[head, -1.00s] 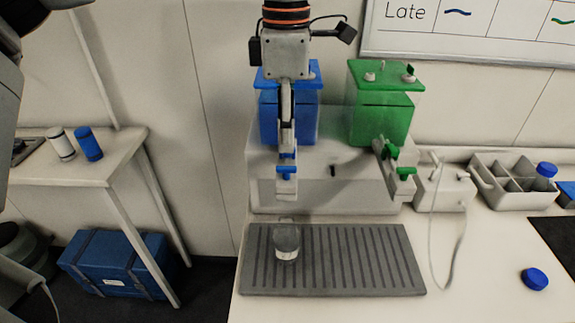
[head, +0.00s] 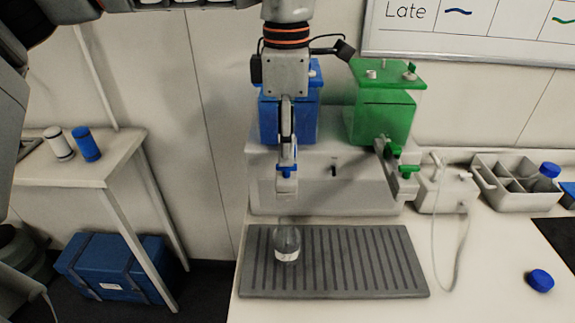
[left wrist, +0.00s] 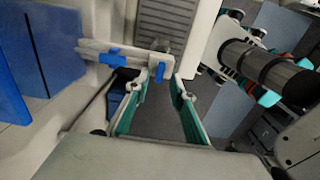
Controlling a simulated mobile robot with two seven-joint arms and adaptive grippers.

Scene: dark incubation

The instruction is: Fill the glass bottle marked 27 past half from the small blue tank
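A clear glass bottle (head: 287,243) stands upright and uncapped on the grey grille (head: 360,262), under the blue tank's tap (head: 287,171). It has a pale band low on its side; I cannot read a number or tell the liquid level. The small blue tank (head: 306,122) is partly hidden behind my left gripper (head: 288,160). That gripper hangs down just above the tap. In the left wrist view its teal-padded fingers (left wrist: 168,82) are apart, with the blue tap handle (left wrist: 160,72) near their tips. Contact is unclear. My right gripper is not in the head view.
A green tank (head: 382,118) with its own tap stands right of the blue one. A grey crate (head: 510,198) holds a blue-capped bottle (head: 547,176). A loose blue cap (head: 540,281) lies on the bench. The bench right of the grille is mostly clear.

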